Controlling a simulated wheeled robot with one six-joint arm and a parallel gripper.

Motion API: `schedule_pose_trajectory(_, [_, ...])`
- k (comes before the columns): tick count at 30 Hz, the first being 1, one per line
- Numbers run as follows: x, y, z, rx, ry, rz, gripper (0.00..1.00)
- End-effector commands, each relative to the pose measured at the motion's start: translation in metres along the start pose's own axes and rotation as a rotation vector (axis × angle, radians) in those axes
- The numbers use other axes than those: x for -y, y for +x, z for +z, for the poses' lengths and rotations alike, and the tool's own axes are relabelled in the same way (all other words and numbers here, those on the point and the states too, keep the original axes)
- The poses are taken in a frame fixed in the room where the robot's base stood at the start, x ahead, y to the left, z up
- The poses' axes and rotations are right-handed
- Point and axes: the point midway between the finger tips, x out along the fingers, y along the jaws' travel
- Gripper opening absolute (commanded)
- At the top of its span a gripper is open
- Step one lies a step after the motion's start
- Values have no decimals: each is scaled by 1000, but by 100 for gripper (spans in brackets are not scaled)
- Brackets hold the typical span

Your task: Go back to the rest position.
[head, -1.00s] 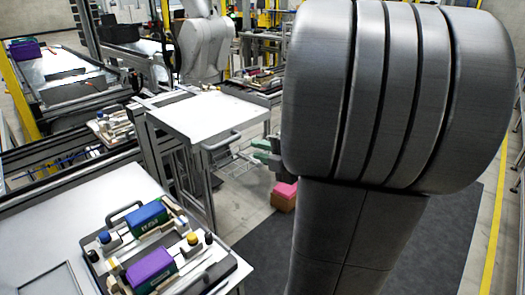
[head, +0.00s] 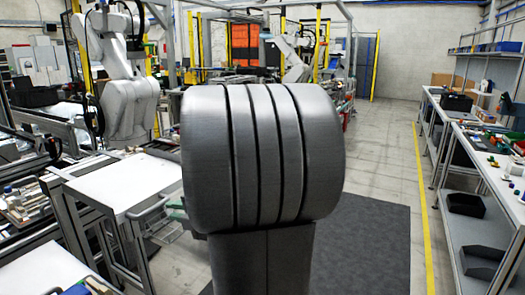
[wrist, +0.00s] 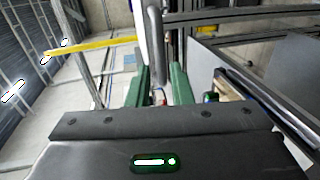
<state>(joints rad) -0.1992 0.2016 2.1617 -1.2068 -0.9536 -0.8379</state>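My gripper (wrist: 160,80) shows in the wrist view as two green fingers standing apart, with a gap between them. I see no object held in the gap. A grey curved bar shows beyond the fingertips, and I cannot tell how far off it is. In the head view my own grey arm fills the middle and hides most of the gripper. Only a bit of green shows at the arm's left edge, near a white-topped cart (head: 125,183).
A pale table (head: 45,272) stands at the lower left. A white robot arm (head: 128,95) stands behind the cart. A long bench (head: 480,165) with black bins runs along the right. The floor (head: 390,150) between the arm and the bench is clear.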

Motion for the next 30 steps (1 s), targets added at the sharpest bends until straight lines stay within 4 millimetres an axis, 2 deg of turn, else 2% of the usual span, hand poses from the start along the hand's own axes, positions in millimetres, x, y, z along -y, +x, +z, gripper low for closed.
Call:
schedule_pose_trajectory(15, [0,73,-1,-3,0,0,20])
schedule_pose_trajectory(21, [0,86,-1,-2,0,1,20])
schedule_pose_trajectory(30, [0,87,0,0,-1,1,20])
